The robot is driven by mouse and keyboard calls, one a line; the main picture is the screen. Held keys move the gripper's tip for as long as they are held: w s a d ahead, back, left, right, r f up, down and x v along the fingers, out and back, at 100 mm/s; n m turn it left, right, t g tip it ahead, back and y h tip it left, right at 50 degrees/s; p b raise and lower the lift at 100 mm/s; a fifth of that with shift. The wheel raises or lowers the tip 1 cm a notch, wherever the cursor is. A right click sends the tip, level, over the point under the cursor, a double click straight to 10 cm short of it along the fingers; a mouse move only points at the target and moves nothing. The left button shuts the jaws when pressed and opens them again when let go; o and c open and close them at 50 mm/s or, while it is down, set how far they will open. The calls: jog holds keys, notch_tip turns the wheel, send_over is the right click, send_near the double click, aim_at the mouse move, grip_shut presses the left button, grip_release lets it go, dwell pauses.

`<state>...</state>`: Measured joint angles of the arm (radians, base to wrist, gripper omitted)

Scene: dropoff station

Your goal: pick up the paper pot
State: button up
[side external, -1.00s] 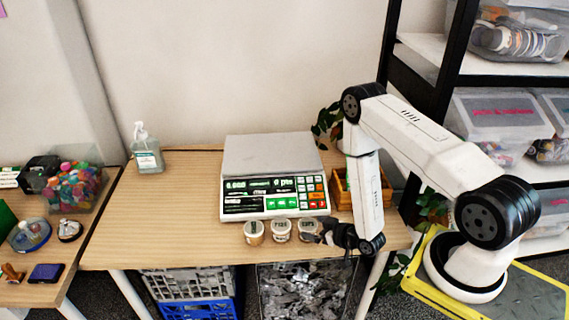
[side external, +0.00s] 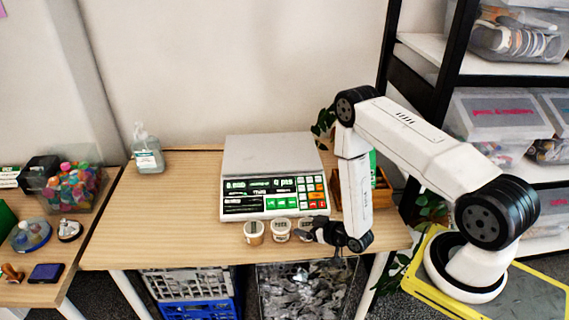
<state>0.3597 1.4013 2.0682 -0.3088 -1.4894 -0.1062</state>
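Three small pots with labels stand in a row in front of the scale: a left pot (side external: 254,233), a middle pot (side external: 280,231) and a right pot (side external: 303,226). The labels are too small to read, so I cannot tell which is the paper pot. My gripper (side external: 308,234) is low over the table's front edge, reaching left at the right pot and hiding part of it. I cannot tell whether the fingers touch that pot or whether they are open.
The counting scale (side external: 270,180) stands just behind the pots. A wooden box (side external: 381,190) is behind my forearm. A pump bottle (side external: 147,155) stands at the back left. The table (side external: 170,220) is clear left of the scale. Crates stand below.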

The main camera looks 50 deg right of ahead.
aim_at(308, 224)
jog(key=c, duration=0.6)
jog(key=shift+r, duration=0.15)
jog(key=shift+r, duration=4.85)
